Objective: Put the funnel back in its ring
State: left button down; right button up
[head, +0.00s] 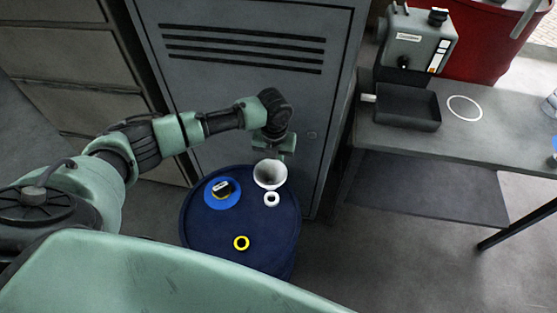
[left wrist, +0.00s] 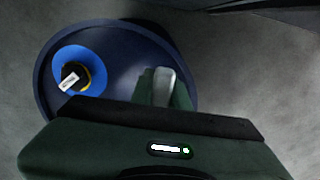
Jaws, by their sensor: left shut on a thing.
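The white funnel (head: 270,173) is at the drum's back edge in the head view, its wide mouth facing up. My left gripper (head: 275,152) is just behind it and shut on it at the rim. In the left wrist view a pale curved part of the funnel (left wrist: 163,87) shows beyond the gripper body. My right gripper is not in view.
A grey cabinet (head: 235,95) stands close behind. A bench (head: 500,135) at right bears a machine, a black tray and a white ring (head: 465,108).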

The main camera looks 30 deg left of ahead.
pick_arm(q)
notch_tip(320, 180, down, 6)
jog(key=b, duration=0.5)
jog(key=shift+r, duration=0.15)
jog(key=shift+f+b, duration=0.3)
jog(key=shift+f, duration=0.2)
jog(key=shift+p, duration=0.35)
jog(key=shift+f+b, duration=0.75)
jog(key=shift+f, duration=0.45)
jog(key=c, duration=1.3)
grip_release()
